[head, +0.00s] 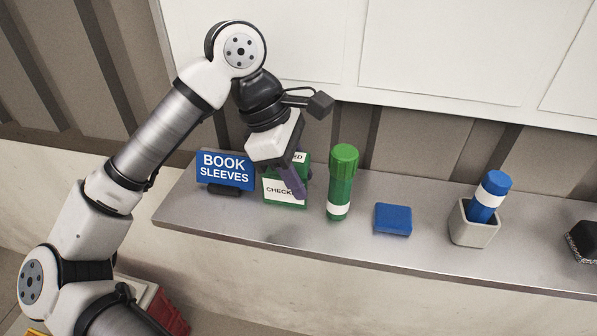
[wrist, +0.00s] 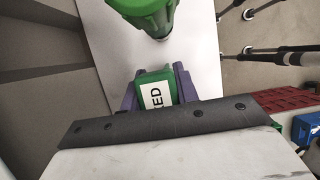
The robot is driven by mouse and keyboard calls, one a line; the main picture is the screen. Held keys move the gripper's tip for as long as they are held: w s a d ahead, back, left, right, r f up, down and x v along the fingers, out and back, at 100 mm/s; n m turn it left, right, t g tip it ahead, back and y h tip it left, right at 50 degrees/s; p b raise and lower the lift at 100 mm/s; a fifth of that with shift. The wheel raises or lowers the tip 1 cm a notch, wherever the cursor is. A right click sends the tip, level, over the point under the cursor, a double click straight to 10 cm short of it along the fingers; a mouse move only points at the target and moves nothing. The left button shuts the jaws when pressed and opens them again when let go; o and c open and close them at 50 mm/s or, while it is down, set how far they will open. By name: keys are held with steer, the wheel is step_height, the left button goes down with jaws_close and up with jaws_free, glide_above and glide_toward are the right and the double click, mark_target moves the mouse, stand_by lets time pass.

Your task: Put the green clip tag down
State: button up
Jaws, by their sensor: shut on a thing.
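I cannot tell whether the tag's bottom touches the shelf.
The grey shelf (head: 240,220) carries a blue "BOOK SLEEVES" sign (head: 225,171), a green capped tube (head: 341,182) close right of the tag, a blue block (head: 393,219), a grey cup (head: 474,232) holding a blue bottle (head: 489,197), and a dark block (head: 583,241). Shelf front below the tag is bare.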

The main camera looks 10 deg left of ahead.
steer(key=o, duration=1.1)
steer(key=shift+r+p, duration=0.25)
steer(key=shift+p, duration=0.2)
steer(key=shift+a+r+b, duration=0.2)
steer(key=shift+r+b, duration=0.1)
steer(key=shift+b, duration=0.05)
steer(key=b+v, duration=0.1)
steer(key=v, duration=1)
steer(key=shift+d, duration=0.1)
